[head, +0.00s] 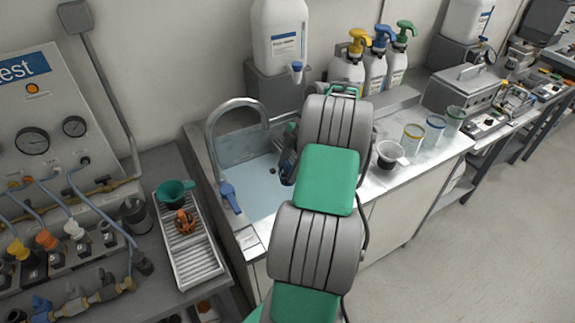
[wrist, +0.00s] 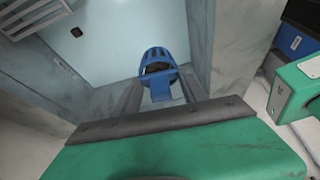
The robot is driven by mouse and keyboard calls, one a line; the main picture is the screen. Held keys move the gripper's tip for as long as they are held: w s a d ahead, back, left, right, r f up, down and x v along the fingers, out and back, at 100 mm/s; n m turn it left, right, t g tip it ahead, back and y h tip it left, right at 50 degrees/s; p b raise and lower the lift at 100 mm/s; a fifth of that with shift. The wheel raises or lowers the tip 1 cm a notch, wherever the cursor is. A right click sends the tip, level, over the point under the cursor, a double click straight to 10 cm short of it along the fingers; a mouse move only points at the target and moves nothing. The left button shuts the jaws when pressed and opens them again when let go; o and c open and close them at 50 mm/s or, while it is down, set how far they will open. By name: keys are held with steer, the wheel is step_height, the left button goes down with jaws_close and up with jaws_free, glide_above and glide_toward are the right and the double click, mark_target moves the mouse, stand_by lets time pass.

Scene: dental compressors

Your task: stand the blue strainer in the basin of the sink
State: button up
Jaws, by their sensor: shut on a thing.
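The blue strainer (wrist: 157,59) is a slotted cup with a flat blue handle. In the wrist view the handle sits between the two fingers of my gripper (wrist: 158,92), which is shut on it. In the head view the strainer (head: 287,167) shows partly, at the right side of the sink, with my arm covering much of that side. The sink's basin (head: 245,192) is pale blue, and its drain (wrist: 76,32) shows in the wrist view. The strainer appears over the basin; I cannot tell whether it touches the floor of it. My gripper's fingers are mostly hidden in the head view.
A curved grey faucet (head: 210,135) with a blue lever (head: 229,196) stands at the sink's left. A white ribbed tray (head: 193,250) holds a green funnel (head: 174,192) and an orange item. Right of my arm are a dark cup (head: 388,155) and several clear cups. Pump bottles (head: 375,72) stand behind.

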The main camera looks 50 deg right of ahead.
step_height(320, 180, down, 17)
steer(key=b, duration=1.2)
steer(key=shift+r, duration=0.1)
steer(key=shift+f+b, duration=1.35)
steer(key=o, duration=1.4)
steer(key=shift+c, duration=0.2)
steer(key=c, duration=0.3)
steer(key=shift+r, duration=0.15)
steer(key=shift+c, duration=0.2)
step_height(320, 180, up, 8)
steer(key=p, duration=0.6)
